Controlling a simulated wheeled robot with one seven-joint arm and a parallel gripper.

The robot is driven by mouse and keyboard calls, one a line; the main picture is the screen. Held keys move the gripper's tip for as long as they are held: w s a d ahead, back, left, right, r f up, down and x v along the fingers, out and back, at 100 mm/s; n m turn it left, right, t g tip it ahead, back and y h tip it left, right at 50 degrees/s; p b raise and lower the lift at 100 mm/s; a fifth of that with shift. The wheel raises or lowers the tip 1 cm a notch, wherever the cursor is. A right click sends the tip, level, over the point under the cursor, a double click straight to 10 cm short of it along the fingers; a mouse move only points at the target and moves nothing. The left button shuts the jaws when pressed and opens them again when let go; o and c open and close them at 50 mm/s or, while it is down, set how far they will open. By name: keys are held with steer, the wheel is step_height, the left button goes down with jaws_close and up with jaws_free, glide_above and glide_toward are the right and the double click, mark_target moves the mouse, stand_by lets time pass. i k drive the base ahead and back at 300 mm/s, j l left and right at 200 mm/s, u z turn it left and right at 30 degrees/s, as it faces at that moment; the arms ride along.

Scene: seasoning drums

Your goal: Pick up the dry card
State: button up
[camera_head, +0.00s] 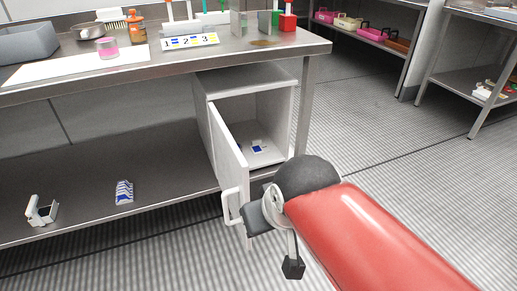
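A small white and blue item (257,147), possibly the dry card, lies on the floor of an open white cabinet (246,80) under the table. It is too small to read. The cabinet door (229,165) stands open towards me, with a white handle (231,207) on its outer face. My gripper (275,243) is in front of the cabinet, low and just right of the door handle. Its two dark finger pads are apart with nothing seen between them. I cannot tell whether it touches the door. My red arm hides part of the floor at the right.
A blue and white stack (124,191) and a white device (42,211) sit on the lower shelf (80,195). The tabletop holds a numbered 1-2-3 strip (190,41), a pink-banded dish (107,48) and an orange bottle (136,28). Shelving stands at the right; the floor between is clear.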

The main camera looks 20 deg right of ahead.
mark_target(257, 148)
steer(key=u, duration=0.5)
steer(key=l+u, duration=0.35)
steer(key=k+l+u, duration=0.15)
steer(key=l+u, duration=0.2)
steer(key=k+l+u, duration=0.15)
steer(key=l+u, duration=0.2)
steer(key=l, duration=0.15)
steer(key=k+l, duration=0.15)
steer(key=l, duration=0.25)
steer(key=k+l+u, duration=0.1)
steer(key=l, duration=0.3)
steer(key=k+l, duration=0.3)
steer(key=k+l+u, duration=0.1)
steer(key=l, duration=0.4)
steer(key=k, duration=0.1)
